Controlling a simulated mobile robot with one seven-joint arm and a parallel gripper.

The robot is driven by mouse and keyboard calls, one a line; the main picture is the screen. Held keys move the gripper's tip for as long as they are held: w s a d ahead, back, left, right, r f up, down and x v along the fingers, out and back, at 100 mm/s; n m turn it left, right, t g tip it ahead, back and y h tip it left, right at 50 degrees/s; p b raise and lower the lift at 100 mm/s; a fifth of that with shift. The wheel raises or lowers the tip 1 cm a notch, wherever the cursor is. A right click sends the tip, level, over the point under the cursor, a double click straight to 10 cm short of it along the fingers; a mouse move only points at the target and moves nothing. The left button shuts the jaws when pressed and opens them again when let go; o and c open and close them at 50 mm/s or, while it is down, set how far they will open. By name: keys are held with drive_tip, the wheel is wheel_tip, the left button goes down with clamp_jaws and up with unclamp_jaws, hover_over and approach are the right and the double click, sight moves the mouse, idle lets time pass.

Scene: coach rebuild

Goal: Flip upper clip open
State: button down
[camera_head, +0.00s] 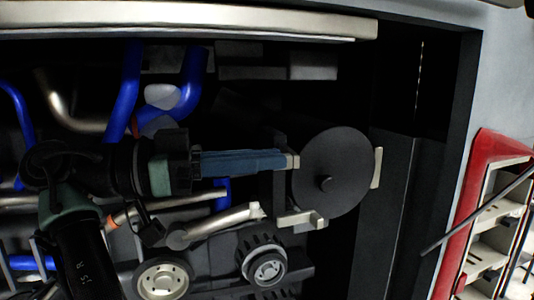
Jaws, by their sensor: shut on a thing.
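A dark round cover (337,172) with a small knob at its middle stands right of centre. Pale clips sit around its rim: one at the right edge (377,167), one at the lower left (302,220). My gripper (288,161) reaches in from the left with its long blue fingers level. Its tips are shut on a small pale piece (293,161) at the cover's left rim, which looks like a clip. The fingers hide part of this piece, and I cannot tell how far it is flipped. Which clip is the upper one is unclear in this view.
Blue hoses (126,90) and metal pipes (70,110) crowd the left side. A pale elbow pipe (215,222) and pulley wheels (266,268) lie below my fingers. A dark panel (382,215) stands right of the cover, with a red-framed rack (475,200) farther right.

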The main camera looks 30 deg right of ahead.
drive_tip(key=shift+w+a+f+m+g+y, duration=0.1)
drive_tip(key=shift+w+m+g+y, duration=0.15)
drive_tip(key=shift+m+g, duration=0.3)
drive_tip(key=c, duration=0.9)
unclamp_jaws()
drive_tip(key=shift+b+v, duration=0.95)
drive_tip(key=shift+v, duration=2.85)
